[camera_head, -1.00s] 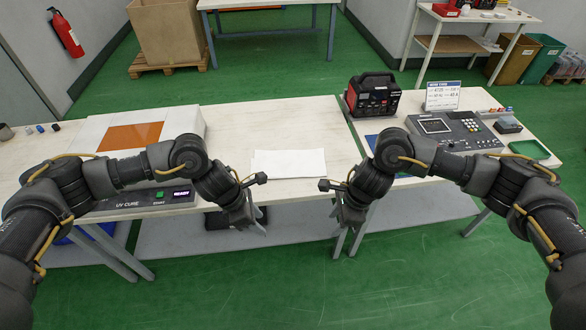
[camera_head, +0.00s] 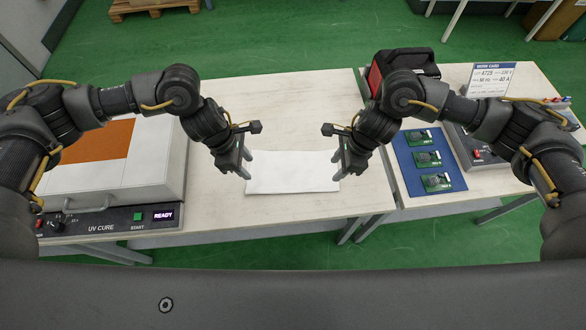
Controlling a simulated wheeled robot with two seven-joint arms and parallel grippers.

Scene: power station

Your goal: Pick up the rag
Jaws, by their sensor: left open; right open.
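The rag (camera_head: 293,173), a flat white rectangle of cloth, lies on the pale wooden table (camera_head: 260,110) near its front edge, between my two grippers. My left gripper (camera_head: 246,170) is open and empty above the rag's left end, hiding a little of it. My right gripper (camera_head: 337,163) is open and empty by the rag's right end. I cannot tell how high the fingertips are above the table.
A UV cure box (camera_head: 150,165) with a lit READY display (camera_head: 163,215) stands at left. A blue mat (camera_head: 408,178) with three green boards lies at right.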

